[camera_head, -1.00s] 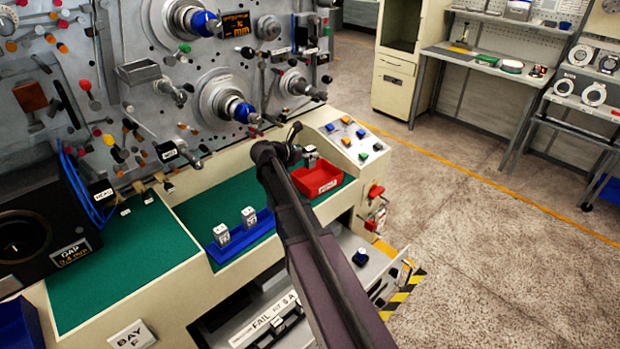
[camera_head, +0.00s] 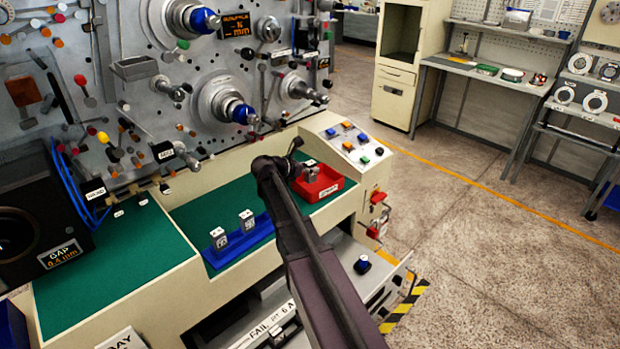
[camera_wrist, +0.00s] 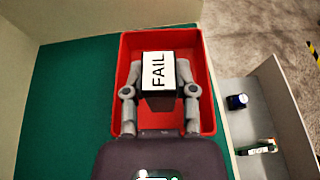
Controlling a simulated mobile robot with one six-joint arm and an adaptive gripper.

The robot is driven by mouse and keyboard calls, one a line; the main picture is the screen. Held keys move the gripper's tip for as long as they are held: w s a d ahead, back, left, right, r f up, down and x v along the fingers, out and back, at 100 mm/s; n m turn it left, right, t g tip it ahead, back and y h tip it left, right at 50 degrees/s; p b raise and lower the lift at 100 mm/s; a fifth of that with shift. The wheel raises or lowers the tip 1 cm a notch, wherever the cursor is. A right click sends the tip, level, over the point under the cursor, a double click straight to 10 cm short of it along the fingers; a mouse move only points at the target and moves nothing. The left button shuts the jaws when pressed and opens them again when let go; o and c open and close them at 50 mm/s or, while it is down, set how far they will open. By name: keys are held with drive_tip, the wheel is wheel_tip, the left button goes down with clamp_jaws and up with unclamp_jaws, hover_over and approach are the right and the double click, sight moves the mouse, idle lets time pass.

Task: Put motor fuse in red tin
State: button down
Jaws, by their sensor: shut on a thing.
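The red tin (camera_head: 328,186) sits on the green work surface near its right end. It also shows in the wrist view, with its red rim (camera_wrist: 206,75) around the gripper. My gripper (camera_wrist: 160,95) is shut on the motor fuse (camera_wrist: 159,74), a dark block with a white top label reading FAIL. The fuse is inside the tin's outline in the wrist view. Whether it touches the tin's floor is unclear. In the head view my gripper (camera_head: 304,174) is at the tin's left part, and my arm hides much of it.
A blue tray (camera_head: 240,242) with two pale blocks (camera_head: 247,219) stands left of the tin. A button panel (camera_head: 347,138) rises behind it on the right. A machine face with spindles stands behind. The green surface (camera_head: 110,250) at the left is largely clear.

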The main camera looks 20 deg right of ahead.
sight(307, 176)
drive_tip(key=shift+f+b, duration=1.75)
drive_tip(key=shift+f, duration=0.1)
drive_tip(key=shift+f, duration=0.2)
drive_tip(key=shift+c, duration=2.1)
unclamp_jaws()
drive_tip(key=shift+r, duration=0.25)
drive_tip(key=shift+s+a+r+p, duration=0.15)
drive_tip(key=shift+a+r+p, duration=0.15)
drive_tip(key=shift+a, duration=0.2)
drive_tip(key=p+v, duration=0.4)
drive_tip(key=v, duration=0.6)
drive_tip(key=shift+a, duration=0.4)
drive_tip(key=shift+r, duration=0.1)
